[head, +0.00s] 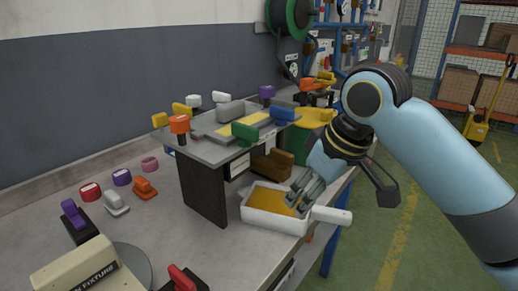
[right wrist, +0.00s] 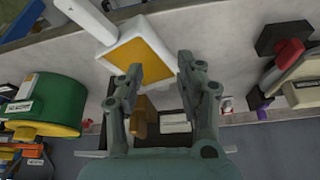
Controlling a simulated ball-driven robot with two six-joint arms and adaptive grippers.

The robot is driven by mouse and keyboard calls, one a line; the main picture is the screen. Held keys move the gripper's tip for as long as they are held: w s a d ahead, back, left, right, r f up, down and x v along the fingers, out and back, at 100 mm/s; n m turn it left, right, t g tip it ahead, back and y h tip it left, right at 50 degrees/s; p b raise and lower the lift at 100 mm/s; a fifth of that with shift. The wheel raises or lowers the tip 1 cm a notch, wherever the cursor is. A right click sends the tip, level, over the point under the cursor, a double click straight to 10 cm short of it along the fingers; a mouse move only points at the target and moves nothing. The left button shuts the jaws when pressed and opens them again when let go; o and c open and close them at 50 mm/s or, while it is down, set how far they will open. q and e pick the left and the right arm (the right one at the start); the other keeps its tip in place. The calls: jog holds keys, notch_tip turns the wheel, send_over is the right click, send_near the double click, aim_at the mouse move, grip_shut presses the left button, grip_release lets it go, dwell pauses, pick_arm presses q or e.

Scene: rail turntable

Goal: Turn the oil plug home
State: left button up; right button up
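I cannot tell which piece is the oil plug; no label for it is legible. A white pan (head: 272,226) with a yellow inside and a white handle (head: 331,215) sits at the bench's front edge, beside the dark riser. My right gripper (head: 297,203) is over the pan's right side, fingers pointing down. In the right wrist view the gripper (right wrist: 160,65) has its fingers apart, with nothing between them. The pan (right wrist: 112,60) shows beyond the fingertips; whether they touch it is unclear. My left gripper is not in view.
A riser (head: 205,185) carries several coloured knobs. More small coloured pieces stand on the bench left of it. A beige fixture (head: 75,275) on a grey disc (head: 135,262) is at front left. A brown block (head: 265,167) and a green-yellow drum (head: 297,145) stand behind the pan.

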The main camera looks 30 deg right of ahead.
jog(key=n, duration=0.1)
send_near(283, 152)
jog(key=shift+y, duration=0.3)
jog(key=b+x, duration=0.1)
jog(key=x, duration=0.1)
jog(key=b+x, duration=0.1)
jog(key=x, duration=0.2)
jog(key=b+x, duration=0.1)
jog(key=x, duration=0.2)
jog(key=shift+d+f, duration=0.1)
jog(key=shift+d, duration=0.15)
jog(key=shift+x, duration=0.8)
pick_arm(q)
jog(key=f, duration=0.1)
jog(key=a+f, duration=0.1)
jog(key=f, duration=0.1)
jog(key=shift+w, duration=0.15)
pick_arm(e)
jog(key=shift+d, duration=0.1)
jog(key=shift+c, duration=0.4)
grip_shut()
